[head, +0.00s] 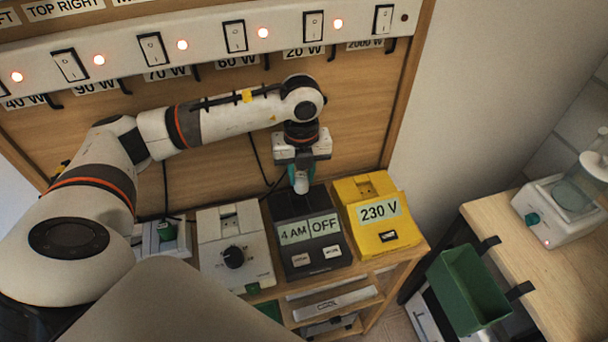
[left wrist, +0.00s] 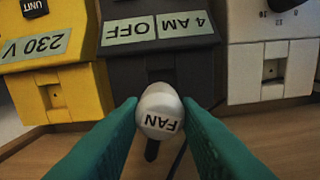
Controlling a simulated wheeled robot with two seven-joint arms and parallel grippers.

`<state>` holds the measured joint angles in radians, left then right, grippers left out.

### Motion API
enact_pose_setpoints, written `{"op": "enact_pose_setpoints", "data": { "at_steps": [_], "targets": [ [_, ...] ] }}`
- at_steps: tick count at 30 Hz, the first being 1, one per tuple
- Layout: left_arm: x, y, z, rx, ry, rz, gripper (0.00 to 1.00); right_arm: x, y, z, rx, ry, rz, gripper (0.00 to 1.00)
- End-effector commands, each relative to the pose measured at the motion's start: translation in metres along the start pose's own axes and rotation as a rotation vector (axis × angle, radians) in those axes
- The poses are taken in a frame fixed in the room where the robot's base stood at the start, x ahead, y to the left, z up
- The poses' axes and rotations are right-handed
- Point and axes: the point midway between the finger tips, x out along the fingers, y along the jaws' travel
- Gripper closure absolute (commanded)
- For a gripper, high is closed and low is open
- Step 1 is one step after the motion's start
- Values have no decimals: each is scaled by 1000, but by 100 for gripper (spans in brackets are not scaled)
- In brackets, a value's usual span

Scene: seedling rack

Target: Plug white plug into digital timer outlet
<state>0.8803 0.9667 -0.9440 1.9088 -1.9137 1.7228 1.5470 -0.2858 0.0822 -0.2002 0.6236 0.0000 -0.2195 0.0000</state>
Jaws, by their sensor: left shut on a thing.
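The white plug, marked FAN (left wrist: 159,112), is between the green fingers of my left gripper (left wrist: 160,118), which is shut on it. In the head view the left gripper (head: 301,172) hangs over the back end of the dark digital timer (head: 318,262), with the white plug (head: 301,184) just under it. The timer reads "4 AM" and "OFF". In the left wrist view the plug covers part of the timer's dark socket end (left wrist: 150,72). I cannot tell whether plug and timer touch. My right gripper is not in view.
A yellow 230 V box (head: 388,241) stands right of the timer and a white dial unit (head: 216,222) left of it, each with its own socket. A green plug (head: 166,230) sits further left. Cables hang by the wooden panel. A green bin (head: 466,287) is at right.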

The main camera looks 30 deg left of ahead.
Motion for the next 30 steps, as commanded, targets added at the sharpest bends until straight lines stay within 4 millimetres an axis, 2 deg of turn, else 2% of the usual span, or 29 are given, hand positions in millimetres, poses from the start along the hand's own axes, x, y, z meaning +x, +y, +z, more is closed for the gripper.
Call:
{"op": "enact_pose_setpoints", "data": {
  "at_steps": [5, 13, 24, 30],
  "targets": [
    [3, -1, -1, -31, 0, -1, 94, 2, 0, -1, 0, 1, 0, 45],
    [19, -1, -1, -27, -1, -2, 94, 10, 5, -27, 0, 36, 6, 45],
    [48, 0, -1, -26, 0, -1, 94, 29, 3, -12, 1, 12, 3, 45],
    [63, 0, -1, -26, 0, 0, 94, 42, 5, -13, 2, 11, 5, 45]
  ]
}}
